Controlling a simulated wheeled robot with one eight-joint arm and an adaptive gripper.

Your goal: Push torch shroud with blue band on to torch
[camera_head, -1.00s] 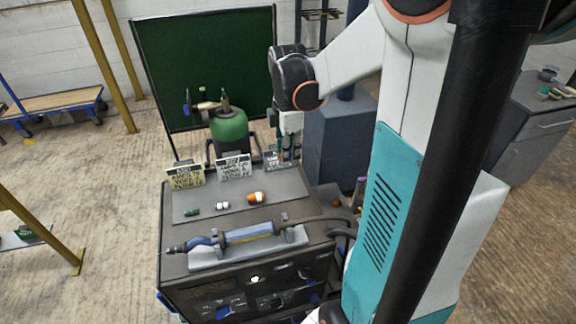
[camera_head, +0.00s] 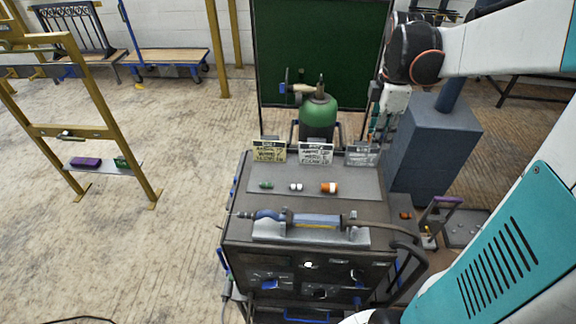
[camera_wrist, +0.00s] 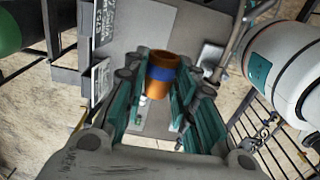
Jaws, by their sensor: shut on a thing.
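The torch (camera_head: 318,221), with a blue-grey handle and a thin tip, lies on a light holder on top of the dark welding machine. Its tip points left in the head view. The copper-coloured torch shroud with a blue band (camera_wrist: 161,74) is between the green fingers of my gripper (camera_wrist: 160,80) in the wrist view. My gripper is shut on it. In the head view my gripper (camera_head: 384,125) is at the right, behind the machine and well apart from the torch. The shroud cannot be made out there.
A grey tray (camera_head: 350,174) on the machine bears a green, a white and an orange-and-white piece, with signs behind. A green gas cylinder (camera_head: 318,115) stands behind, and a blue-grey block (camera_head: 432,145) to the right. A yellow frame (camera_head: 130,140) stands left; floor between is clear.

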